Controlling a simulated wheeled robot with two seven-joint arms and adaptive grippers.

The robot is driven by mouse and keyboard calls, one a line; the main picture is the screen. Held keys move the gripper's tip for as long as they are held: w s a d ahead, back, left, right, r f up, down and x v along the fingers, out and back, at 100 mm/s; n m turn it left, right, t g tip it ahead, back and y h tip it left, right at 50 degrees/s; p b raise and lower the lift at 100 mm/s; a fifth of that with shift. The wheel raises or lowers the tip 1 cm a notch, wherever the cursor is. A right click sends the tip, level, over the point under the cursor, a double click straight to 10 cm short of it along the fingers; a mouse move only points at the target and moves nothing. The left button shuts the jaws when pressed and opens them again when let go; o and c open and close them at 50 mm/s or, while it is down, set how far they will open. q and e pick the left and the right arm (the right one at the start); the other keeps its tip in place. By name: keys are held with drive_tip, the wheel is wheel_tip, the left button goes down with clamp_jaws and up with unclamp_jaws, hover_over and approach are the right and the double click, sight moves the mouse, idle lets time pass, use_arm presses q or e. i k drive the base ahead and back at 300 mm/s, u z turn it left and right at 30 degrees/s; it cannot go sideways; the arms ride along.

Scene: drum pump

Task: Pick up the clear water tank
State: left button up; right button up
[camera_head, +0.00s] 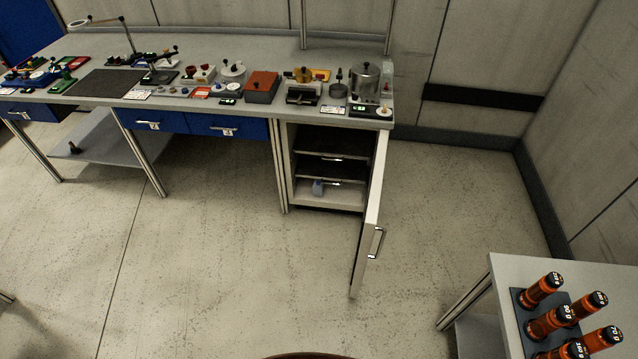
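No object is clearly recognisable as the clear water tank from this distance. A small see-through upright object (388,73) stands at the right end of the workbench, partly hidden by a shiny metal pot (366,83); I cannot tell whether it is the tank. A small grey-blue object (318,187) sits on the bottom shelf of the open cabinet under the bench; its kind is unclear. Neither of my grippers is in view.
The workbench (225,68) holds many small devices. The cabinet door (368,225) stands open, jutting into the room. A side table (508,290) at lower right carries several orange cylinders in a dark rack. The floor (220,265) between is clear.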

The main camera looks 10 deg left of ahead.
sight(318, 186)
drive_tip(key=u, duration=0.65)
drive_tip(key=i, duration=0.65)
drive_tip(key=u, duration=1)
drive_tip(key=i, duration=1.5)
drive_tip(key=z, duration=1.15)
drive_tip(key=i, duration=0.55)
drive_tip(key=z, duration=0.5)
